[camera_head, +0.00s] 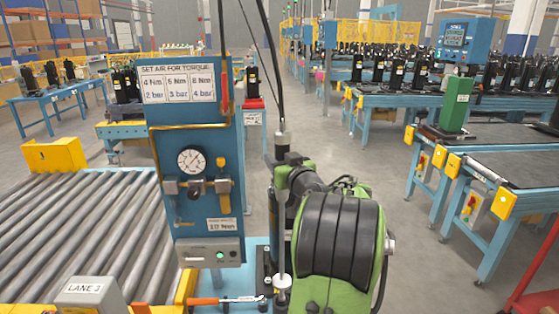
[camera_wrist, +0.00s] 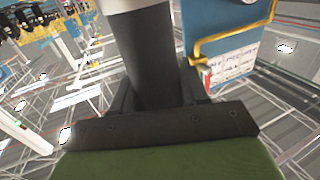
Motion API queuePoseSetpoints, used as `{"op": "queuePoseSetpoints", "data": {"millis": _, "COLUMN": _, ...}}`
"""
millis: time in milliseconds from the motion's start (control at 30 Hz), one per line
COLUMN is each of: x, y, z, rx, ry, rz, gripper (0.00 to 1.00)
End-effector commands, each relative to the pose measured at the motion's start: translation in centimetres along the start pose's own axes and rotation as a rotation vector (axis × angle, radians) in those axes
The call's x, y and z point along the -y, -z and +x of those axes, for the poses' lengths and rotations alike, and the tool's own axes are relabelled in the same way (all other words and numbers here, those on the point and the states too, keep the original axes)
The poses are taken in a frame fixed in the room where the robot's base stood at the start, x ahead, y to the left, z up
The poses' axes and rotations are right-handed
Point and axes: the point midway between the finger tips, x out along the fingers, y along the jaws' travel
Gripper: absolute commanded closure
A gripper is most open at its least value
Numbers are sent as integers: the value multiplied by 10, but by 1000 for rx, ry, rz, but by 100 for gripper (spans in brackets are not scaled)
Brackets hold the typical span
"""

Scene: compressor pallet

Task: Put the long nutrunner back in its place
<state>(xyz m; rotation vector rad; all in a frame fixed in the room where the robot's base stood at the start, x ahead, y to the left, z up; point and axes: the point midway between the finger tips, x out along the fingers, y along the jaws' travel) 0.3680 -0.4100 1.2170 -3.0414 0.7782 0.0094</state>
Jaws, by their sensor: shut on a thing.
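The long nutrunner (camera_head: 282,232) is upright in the head view, with a dark upper body and a thin silver shaft. A cable runs up from its top. My gripper (camera_head: 285,182) is shut around its upper body; my green and black wrist hides part of it. In the wrist view, the nutrunner (camera_wrist: 153,55) is a black cylinder with a pale collar, between the jaws of my gripper (camera_wrist: 155,98). Its lower end is near the blue base plate (camera_head: 262,243); I cannot tell whether it touches. Its place cannot be made out clearly.
A blue panel (camera_head: 201,130) with a torque chart, gauge (camera_head: 191,161) and control box (camera_head: 209,252) stands left of the nutrunner. An orange-handled tool (camera_head: 208,301) lies at the front. A roller conveyor (camera_head: 90,230) is at left; benches (camera_head: 500,170) are at right beyond clear floor.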

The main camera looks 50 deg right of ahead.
Motion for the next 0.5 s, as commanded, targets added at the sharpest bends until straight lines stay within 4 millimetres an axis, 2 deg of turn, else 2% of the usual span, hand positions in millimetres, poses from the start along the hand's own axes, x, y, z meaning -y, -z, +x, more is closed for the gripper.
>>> {"op": "queuePoseSetpoints", "data": {"millis": 500, "x": 0, "y": -6, "z": 0, "rx": -6, "ry": -1, "rz": -2, "gripper": 100}}
